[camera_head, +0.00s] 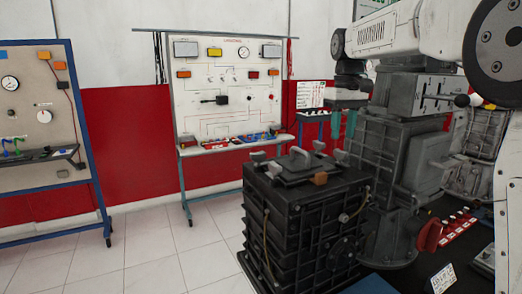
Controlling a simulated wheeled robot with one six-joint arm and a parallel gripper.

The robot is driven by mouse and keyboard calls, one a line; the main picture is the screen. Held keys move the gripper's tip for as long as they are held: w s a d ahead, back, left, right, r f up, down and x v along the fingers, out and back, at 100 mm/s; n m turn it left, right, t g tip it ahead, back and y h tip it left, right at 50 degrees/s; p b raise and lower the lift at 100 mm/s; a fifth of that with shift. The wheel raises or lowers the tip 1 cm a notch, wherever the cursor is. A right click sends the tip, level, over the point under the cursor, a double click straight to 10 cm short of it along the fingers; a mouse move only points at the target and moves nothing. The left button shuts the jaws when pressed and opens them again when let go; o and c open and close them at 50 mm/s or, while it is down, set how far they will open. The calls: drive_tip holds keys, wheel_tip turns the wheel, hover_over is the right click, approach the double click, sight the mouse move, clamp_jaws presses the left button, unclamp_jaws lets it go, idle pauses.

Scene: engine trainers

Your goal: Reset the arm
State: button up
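My white arm (400,33) reaches in from the right edge, with large dark round joint caps. Its wrist bends down at the left end of the upper link. My gripper (343,124) hangs below it, pointing down, with two teal fingers. The fingers are apart and I see nothing held between them. The gripper appears above and behind the black ribbed engine block (305,230) in the picture; the exact gap to it cannot be told.
A grey machine column (400,150) stands close right of my gripper. A red part (428,236) and a small labelled card (443,278) lie on the dark bench at lower right. A wheeled trainer board (228,110) and another blue-framed board (35,110) stand behind. Tiled floor at left is clear.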

drive_tip(key=s+f+m, duration=0.1)
drive_tip(key=s+f, duration=0.4)
drive_tip(key=s, duration=0.8)
drive_tip(key=s+f+m+t, duration=0.1)
drive_tip(key=s+f, duration=0.4)
drive_tip(key=s, duration=0.8)
drive_tip(key=s+f+m, duration=0.1)
drive_tip(key=s+f, duration=0.4)
drive_tip(key=s, duration=0.8)
drive_tip(key=shift+a+m, duration=0.35)
drive_tip(key=shift+m, duration=0.05)
drive_tip(key=shift+s, duration=0.1)
